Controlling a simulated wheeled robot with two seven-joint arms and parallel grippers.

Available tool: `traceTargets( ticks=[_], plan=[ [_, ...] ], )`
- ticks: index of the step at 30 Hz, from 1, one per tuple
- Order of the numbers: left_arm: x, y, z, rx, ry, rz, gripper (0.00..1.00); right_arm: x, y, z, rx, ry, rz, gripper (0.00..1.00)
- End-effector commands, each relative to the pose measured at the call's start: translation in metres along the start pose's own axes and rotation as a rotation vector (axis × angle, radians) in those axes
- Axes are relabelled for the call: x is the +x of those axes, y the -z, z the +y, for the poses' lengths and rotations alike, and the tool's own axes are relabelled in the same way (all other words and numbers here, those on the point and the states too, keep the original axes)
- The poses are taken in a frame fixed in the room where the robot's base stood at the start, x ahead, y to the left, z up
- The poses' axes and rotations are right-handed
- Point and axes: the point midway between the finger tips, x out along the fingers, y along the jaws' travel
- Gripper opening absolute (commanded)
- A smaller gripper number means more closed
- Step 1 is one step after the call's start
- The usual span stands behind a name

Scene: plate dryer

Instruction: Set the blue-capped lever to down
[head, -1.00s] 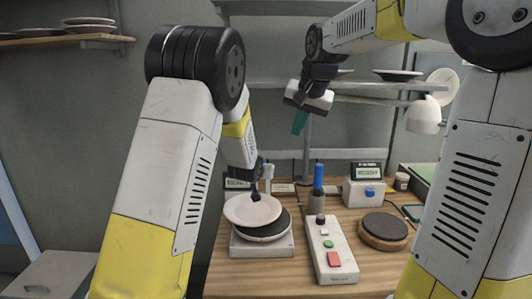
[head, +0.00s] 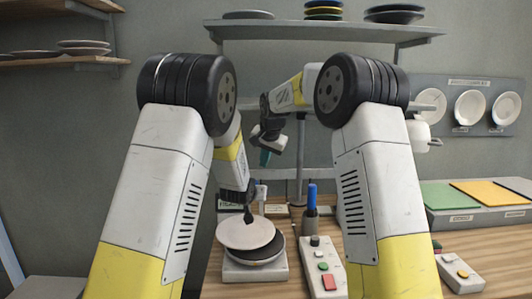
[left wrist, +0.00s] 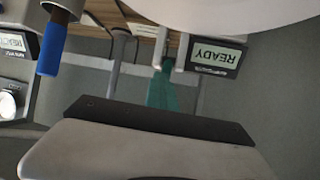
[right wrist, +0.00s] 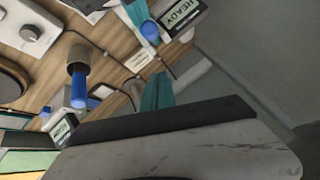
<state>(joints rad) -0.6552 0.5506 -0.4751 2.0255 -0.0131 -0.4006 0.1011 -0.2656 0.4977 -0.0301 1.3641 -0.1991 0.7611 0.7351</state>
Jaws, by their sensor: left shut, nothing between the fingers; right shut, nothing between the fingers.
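An upright blue-capped piece (head: 312,195) stands in a grey base behind the button box; I cannot tell for sure that it is the lever. It also shows in the left wrist view (left wrist: 48,50) and the right wrist view (right wrist: 78,88). Another blue part (right wrist: 150,32) shows by a READY display in the right wrist view. My left gripper (head: 249,213) is shut and empty just over the plate. My right gripper (head: 265,157) is shut and empty, raised above and left of the blue-capped piece. Its teal fingers (right wrist: 157,92) show in the right wrist view.
A pale plate (head: 246,233) sits over a darker one on a white base (head: 255,271). A white box (head: 319,265) with green and red buttons stands beside it. Green and yellow mats (head: 452,195) lie at right. A shelf (head: 300,32) holds plates. My right forearm hides part of the table.

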Motion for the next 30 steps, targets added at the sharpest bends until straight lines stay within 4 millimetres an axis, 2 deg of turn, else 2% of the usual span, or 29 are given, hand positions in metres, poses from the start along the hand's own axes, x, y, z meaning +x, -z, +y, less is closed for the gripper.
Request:
traceTargets(
  ticks=[1, 3, 9, 24, 30],
  plan=[
    [0.0, 0.0, 0.0, 0.0, 0.0, 0.0, 0.0, 0.012, 0.0, 0.0, 0.0, -0.001, -0.001, 0.0],
    [0.0, 0.0, 0.0, 0.0, 0.0, 0.0, 0.0, 0.02, -0.005, -0.001, -0.002, 0.0, -0.002, 0.0],
    [0.0, 0.0, 0.0, 0.0, 0.0, 0.0, 0.0, 0.024, -0.032, -0.001, -0.002, 0.001, 0.0, 0.0],
    [0.0, 0.0, 0.0, 0.0, 0.0, 0.0, 0.0, 0.026, -0.04, 0.0, 0.0, 0.001, 0.001, 0.0],
    [0.0, 0.001, 0.0, 0.0, 0.0, 0.001, 0.0, 0.029, -0.056, 0.004, -0.003, 0.0, -0.001, 0.0]
  ],
)
